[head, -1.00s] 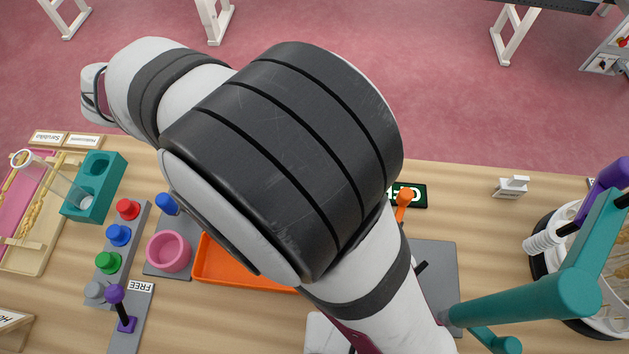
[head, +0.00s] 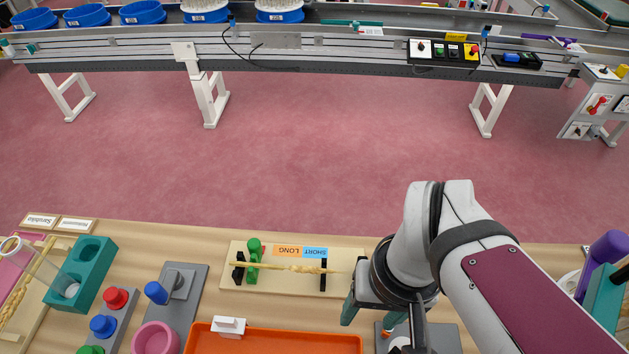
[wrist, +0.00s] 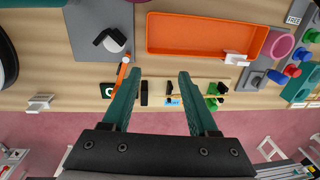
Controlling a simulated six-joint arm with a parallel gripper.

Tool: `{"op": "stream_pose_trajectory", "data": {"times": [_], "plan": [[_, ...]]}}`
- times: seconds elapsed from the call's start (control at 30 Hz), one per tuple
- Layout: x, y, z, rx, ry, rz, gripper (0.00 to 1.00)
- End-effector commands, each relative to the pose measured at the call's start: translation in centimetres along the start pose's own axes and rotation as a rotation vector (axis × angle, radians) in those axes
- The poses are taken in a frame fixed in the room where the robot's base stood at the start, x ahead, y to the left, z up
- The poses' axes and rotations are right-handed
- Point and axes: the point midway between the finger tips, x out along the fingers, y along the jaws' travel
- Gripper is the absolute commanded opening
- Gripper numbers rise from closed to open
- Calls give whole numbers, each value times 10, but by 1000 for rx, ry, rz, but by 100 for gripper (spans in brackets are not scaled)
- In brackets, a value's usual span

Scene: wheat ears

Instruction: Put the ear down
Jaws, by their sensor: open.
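A pale yellow wheat ear (head: 300,268) lies across a light wooden board (head: 285,286) marked LONG and SHORT in the head view. It spans from a green peg and black holder at the left to a black upright (head: 323,275) at the right, its thin tip pointing right. My gripper (head: 372,318) is open, with teal fingers, just right of the board and apart from the ear. In the wrist view my gripper (wrist: 159,74) shows wide apart fingers with nothing between them gripped. The ear (wrist: 197,97) shows there partly hidden behind the right finger.
An orange tray (head: 270,342) with a white clip on its rim lies in front of the board. A pink cup (head: 155,338), coloured buttons (head: 103,326) and a teal block (head: 80,275) stand at the left. A grey plate (wrist: 98,28) lies beside the tray.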

Motion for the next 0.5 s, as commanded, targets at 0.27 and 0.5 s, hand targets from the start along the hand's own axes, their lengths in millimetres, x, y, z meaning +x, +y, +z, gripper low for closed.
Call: {"op": "stream_pose_trajectory", "data": {"times": [0.27, 0.5], "plan": [[21, -94, -118, -1420, 31, 171, 60], [73, -98, -131, -1550, 24, 187, 60]]}}
